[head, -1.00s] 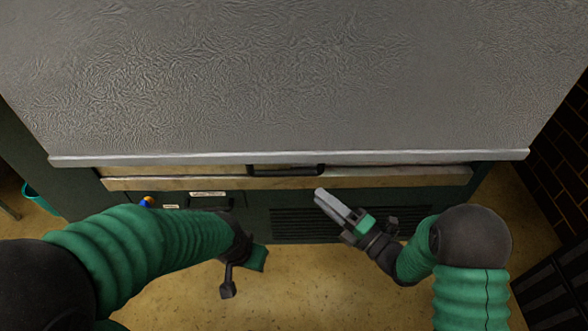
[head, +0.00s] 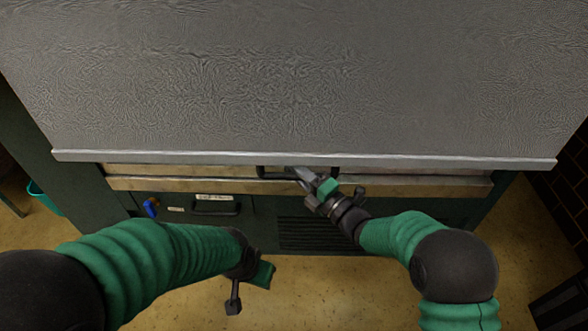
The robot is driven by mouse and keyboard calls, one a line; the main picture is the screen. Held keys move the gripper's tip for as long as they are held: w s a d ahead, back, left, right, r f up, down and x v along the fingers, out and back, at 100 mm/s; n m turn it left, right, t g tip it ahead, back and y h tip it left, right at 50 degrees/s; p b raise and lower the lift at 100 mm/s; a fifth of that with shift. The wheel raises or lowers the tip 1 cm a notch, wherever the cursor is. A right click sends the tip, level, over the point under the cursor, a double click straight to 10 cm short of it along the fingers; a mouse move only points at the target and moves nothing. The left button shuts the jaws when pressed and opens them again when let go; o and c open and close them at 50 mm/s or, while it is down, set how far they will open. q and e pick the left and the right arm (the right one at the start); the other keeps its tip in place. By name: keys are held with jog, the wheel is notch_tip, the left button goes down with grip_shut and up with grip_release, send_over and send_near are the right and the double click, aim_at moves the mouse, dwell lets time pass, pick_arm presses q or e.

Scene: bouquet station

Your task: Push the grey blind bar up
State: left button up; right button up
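The grey blind (head: 290,80) hangs down over most of the station front. Its pale grey bar (head: 200,157) runs along the lower edge, with a dark handle (head: 268,173) below its middle. My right gripper (head: 301,174) is at the handle, its fingertips just under the bar. I cannot tell whether it touches the bar or handle, or how far apart its fingers are. My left gripper (head: 247,287) hangs low in front of the cabinet, away from the bar. Its fingers are partly hidden by its arm.
A tan counter edge (head: 150,184) shows below the bar. The dark green cabinet has a drawer handle (head: 216,208), a blue knob (head: 151,207) and a vent grille (head: 310,236). A teal bin (head: 43,198) stands at left. The tan floor in front is clear.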

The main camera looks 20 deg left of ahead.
grip_shut()
dwell(1.2)
